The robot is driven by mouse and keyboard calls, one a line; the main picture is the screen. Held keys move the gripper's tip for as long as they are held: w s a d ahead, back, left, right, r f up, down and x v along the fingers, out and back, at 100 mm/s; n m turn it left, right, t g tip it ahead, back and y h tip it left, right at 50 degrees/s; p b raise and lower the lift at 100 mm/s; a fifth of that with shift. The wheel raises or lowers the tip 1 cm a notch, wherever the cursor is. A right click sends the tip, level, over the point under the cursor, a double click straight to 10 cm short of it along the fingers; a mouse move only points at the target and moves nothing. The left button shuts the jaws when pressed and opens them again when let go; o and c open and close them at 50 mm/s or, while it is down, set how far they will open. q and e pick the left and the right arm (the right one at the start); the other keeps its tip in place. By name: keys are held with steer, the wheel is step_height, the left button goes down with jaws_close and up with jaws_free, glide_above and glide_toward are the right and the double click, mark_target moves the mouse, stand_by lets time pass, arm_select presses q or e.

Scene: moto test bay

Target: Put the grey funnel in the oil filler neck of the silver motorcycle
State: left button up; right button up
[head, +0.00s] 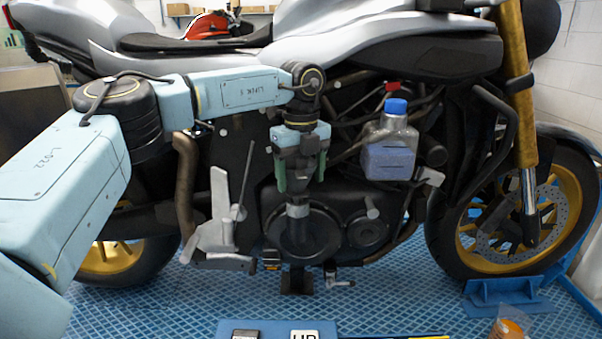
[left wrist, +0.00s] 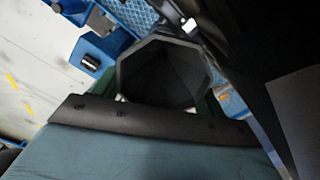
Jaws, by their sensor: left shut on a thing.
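The silver motorcycle (head: 400,22) stands side-on across the head view. My left gripper (head: 300,178) is in front of its engine, pointing down, with green fingers either side of the grey funnel (head: 298,172). It is shut on the funnel, which is upright with its narrow end down. In the left wrist view the funnel (left wrist: 165,72) shows a dark, many-sided open mouth. A short dark grey tube piece (head: 298,210) shows just below the fingers, over the round engine cover. I cannot tell whether it is the spout or the oil filler neck, nor whether they touch. My right gripper is out of view.
A clear bottle with a blue cap (head: 391,143) is close to the right of my gripper, in front of the engine. A pale lever (head: 221,220) sticks out at left. A blue tray (head: 254,325) with small items is at the bottom edge.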

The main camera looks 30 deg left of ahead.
mark_target(301, 190)
arm_select(q)
steer(key=shift+f, duration=0.15)
stand_by(0.3)
steer(key=shift+f+b, duration=0.35)
steer(key=shift+f, duration=0.15)
steer(key=shift+s+f, duration=0.1)
steer(key=shift+f, duration=0.15)
stand_by(0.4)
steer(key=o, duration=1)
steer(key=shift+o, duration=0.2)
steer(key=shift+r, duration=0.5)
step_height(301, 190, up, 13)
steer(key=b, duration=0.1)
steer(key=shift+f, duration=0.2)
